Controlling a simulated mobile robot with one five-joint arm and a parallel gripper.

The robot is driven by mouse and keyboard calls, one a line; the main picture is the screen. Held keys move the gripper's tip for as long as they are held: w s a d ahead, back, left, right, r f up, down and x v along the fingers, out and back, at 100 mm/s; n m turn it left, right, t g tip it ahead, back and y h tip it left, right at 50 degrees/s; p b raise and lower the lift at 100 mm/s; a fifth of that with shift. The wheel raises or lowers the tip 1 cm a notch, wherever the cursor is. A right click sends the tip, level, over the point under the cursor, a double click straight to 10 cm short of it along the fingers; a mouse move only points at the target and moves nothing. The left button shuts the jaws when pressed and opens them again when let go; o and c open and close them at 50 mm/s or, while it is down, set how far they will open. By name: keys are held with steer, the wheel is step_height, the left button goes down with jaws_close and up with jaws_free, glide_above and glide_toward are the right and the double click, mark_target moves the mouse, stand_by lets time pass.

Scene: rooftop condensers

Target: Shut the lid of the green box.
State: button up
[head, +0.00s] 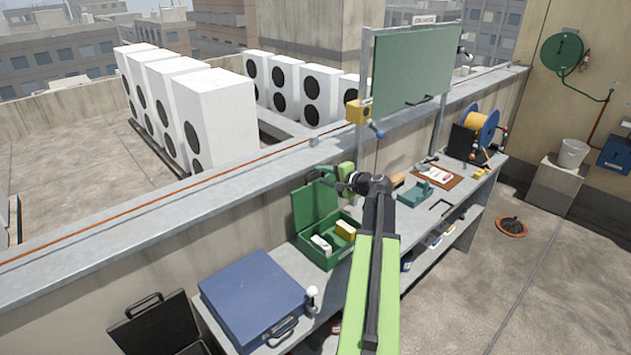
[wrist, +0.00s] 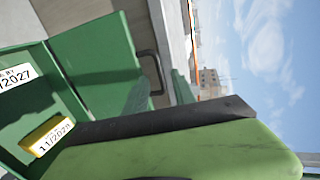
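The green box (head: 327,257) stands on the workbench with its lid (head: 314,203) open, raised upright at the back. Inside are a white item (head: 321,243) and a yellow item (head: 346,230). In the wrist view the lid (wrist: 92,55) has a dark handle (wrist: 149,72), and the box interior (wrist: 40,105) shows at the left. My gripper (head: 338,175) is above the box, near the lid's upper right edge. I cannot tell whether it touches the lid. A green and black part of my gripper fills the lower wrist view; its fingertip gap is not clear.
A closed blue case (head: 253,298) lies left of the box, with a small white-topped object (head: 312,296) near its corner. An open black case (head: 160,325) is further left. Tools and a brown board (head: 437,176) lie to the right. The parapet (head: 190,195) runs behind.

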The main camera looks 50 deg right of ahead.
steer(key=shift+x, duration=1.8)
steer(key=shift+s, duration=0.1)
jaws_close()
